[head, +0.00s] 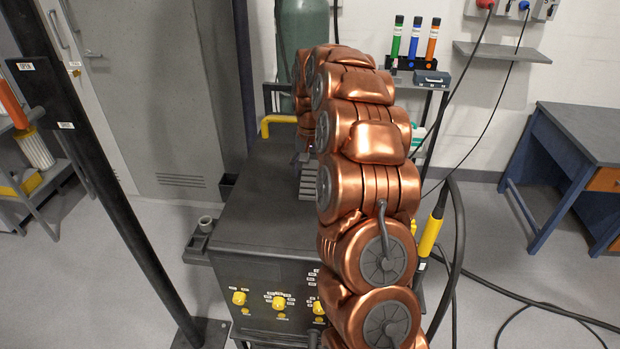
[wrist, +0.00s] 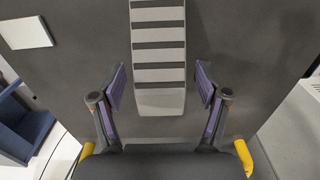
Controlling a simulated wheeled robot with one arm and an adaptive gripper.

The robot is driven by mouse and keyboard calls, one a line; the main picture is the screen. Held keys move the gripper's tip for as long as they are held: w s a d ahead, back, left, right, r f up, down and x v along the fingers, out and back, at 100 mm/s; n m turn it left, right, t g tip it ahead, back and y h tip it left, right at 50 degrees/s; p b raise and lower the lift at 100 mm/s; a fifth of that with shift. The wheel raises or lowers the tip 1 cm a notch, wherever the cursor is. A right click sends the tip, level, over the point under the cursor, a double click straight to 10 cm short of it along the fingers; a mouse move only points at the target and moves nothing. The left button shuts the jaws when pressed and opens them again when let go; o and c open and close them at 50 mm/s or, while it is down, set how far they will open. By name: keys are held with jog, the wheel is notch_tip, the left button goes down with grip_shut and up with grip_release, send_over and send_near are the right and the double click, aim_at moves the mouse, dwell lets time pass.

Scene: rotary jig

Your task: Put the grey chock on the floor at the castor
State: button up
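The grey chock, a light grey stepped piece with dark bands, lies on the dark top of the machine. In the wrist view the chock (wrist: 159,102) runs from the top edge to between my fingers. In the head view only a strip of the chock (head: 308,182) shows beside my copper arm. My gripper (wrist: 160,88) is open, its purple-padded fingers on either side of the chock's near end with gaps on both sides. Whether the fingers are level with it I cannot tell. My gripper is hidden behind my arm in the head view. I cannot make out the castor.
The dark machine (head: 250,215) has yellow knobs and a yellow rail (head: 275,122). A black post (head: 110,190) stands at left on a floor plate. Cables (head: 530,298) lie on the floor at right, before a blue desk (head: 560,150). Floor between machine and desk is otherwise open.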

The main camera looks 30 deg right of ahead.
grip_shut()
dwell(0.4)
jog(key=shift+r, duration=0.1)
